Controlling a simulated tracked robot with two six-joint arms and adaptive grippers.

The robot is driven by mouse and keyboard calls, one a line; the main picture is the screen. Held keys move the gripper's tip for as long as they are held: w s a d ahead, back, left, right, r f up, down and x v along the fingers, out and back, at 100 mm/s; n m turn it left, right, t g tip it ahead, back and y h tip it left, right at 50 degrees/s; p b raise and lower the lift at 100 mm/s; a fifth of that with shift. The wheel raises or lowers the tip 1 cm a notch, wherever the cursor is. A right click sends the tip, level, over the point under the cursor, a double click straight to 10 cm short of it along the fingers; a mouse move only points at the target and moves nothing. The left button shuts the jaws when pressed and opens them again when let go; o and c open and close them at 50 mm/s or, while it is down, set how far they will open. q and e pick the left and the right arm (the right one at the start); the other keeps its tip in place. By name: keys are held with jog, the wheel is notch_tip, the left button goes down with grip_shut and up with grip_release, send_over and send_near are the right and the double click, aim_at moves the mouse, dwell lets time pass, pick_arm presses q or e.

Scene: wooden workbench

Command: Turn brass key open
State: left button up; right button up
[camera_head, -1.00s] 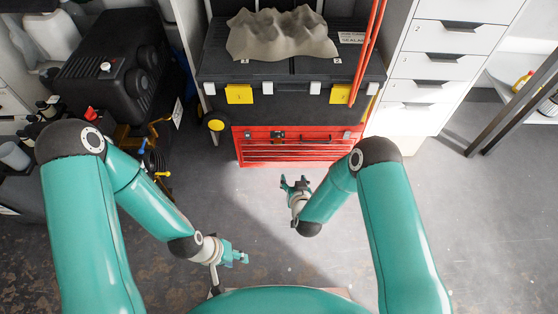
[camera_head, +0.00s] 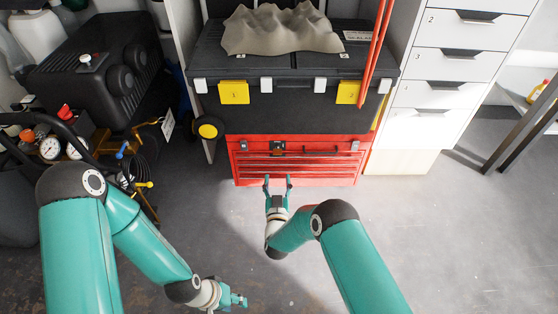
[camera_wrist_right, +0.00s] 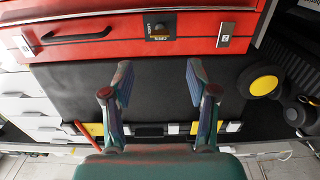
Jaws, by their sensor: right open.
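The red tool chest (camera_head: 297,172) stands low in the middle of the head view. A dark lock plate with a small brass key (camera_wrist_right: 159,31) sits on its front, between the words LOCK and OPEN in the right wrist view. The lock plate also shows in the head view (camera_head: 277,147). My right gripper (camera_head: 278,180) is open and empty in front of the chest, its fingers pointing at the lock. In the right wrist view its fingertips (camera_wrist_right: 158,68) are spread either side of the key's line, apart from it. My left gripper (camera_head: 238,300) is at the lower edge, its jaw state unclear.
White drawers (camera_head: 445,60) are on the right, a black compressor (camera_head: 90,70) on the left. The grey floor (camera_head: 440,240) is clear.

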aim_at(278, 152)
jog(key=shift+w+b, duration=2.4)
jog(key=shift+w, duration=3.1)
